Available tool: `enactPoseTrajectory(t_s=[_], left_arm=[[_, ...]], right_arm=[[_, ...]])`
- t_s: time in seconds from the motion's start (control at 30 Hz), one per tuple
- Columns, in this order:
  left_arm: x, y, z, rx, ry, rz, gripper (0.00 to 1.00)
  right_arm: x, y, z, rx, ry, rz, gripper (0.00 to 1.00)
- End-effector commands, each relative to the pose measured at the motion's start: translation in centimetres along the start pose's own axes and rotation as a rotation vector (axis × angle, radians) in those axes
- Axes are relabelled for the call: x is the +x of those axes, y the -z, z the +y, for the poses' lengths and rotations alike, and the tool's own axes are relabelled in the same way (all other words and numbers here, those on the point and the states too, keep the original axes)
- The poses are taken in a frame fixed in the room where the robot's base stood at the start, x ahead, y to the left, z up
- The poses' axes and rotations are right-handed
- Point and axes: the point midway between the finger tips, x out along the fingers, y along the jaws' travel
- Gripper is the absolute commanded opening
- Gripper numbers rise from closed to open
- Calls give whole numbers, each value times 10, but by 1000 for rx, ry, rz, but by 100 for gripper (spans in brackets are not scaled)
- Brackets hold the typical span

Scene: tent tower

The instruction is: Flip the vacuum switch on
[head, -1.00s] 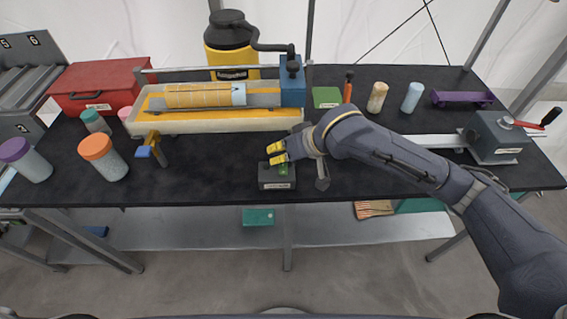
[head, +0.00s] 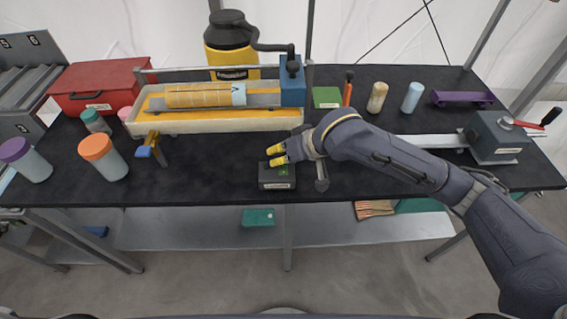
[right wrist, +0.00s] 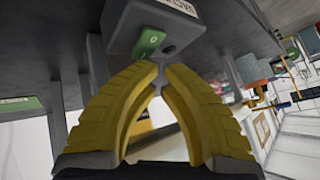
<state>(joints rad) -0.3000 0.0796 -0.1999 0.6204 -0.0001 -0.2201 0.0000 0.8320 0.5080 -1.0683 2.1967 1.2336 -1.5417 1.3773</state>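The vacuum switch box (head: 277,182) is a small grey block with a pale label at the front edge of the black table, in the middle of the head view. A small green part (head: 284,170) shows on its top. In the right wrist view the box (right wrist: 140,28) has a green rocker (right wrist: 150,42) with a pale mark and a dark round knob (right wrist: 169,49) beside it. My right gripper (head: 275,155) is above the box, its yellow fingertips slightly parted and empty. Its tips (right wrist: 160,72) are close to the rocker; contact cannot be told. My left gripper is out of view.
A pale tray (head: 215,126) with a tan cylinder (head: 200,96) stands behind. A yellow-black vacuum (head: 230,60) is at the back. An orange-lidded jar (head: 103,158) stands left, a grey clamp block (head: 497,138) right. The table around the box is mostly clear.

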Motion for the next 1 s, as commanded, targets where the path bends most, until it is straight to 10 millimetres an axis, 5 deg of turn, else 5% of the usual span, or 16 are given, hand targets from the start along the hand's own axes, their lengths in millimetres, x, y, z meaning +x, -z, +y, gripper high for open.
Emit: enactPoseTrajectory(t_s=[1.0], left_arm=[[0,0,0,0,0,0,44]], right_arm=[[5,-3,3,0,0,0,0]])
